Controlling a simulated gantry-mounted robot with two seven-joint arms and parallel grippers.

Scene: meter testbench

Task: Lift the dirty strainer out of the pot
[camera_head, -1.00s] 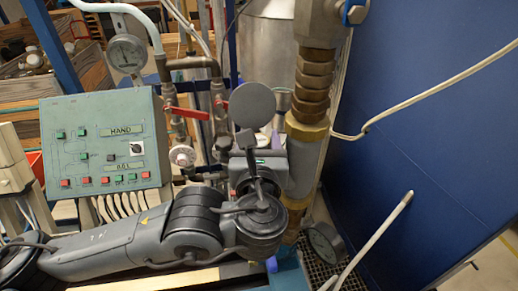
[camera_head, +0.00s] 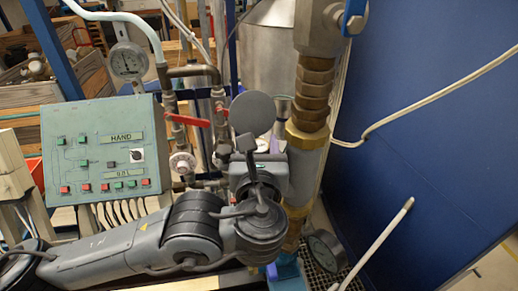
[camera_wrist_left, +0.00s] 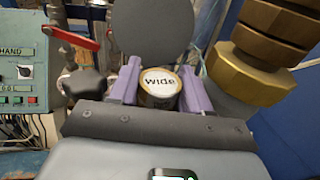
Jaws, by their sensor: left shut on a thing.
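The strainer (camera_wrist_left: 160,86) shows in the left wrist view as a short round thing with a white top marked "wide" and a dark side. My left gripper (camera_wrist_left: 157,88), with purple fingers, is shut on its sides. Its lower part is hidden behind the gripper body. A dark grey disc (camera_wrist_left: 152,38), perhaps the pot's lid, stands just beyond it; it also shows in the head view (camera_head: 252,113). The pot's body is hidden, so I cannot tell how deep the strainer sits. In the head view my wrist covers the fingers. My right gripper is not in view.
A black star knob (camera_wrist_left: 86,86) is close left of the fingers. Brass fittings (camera_head: 307,122) on a thick pipe stand close on the right. Red valve handles (camera_head: 187,119) and a control panel (camera_head: 108,158) are at left. A blue wall (camera_head: 430,120) bounds the right.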

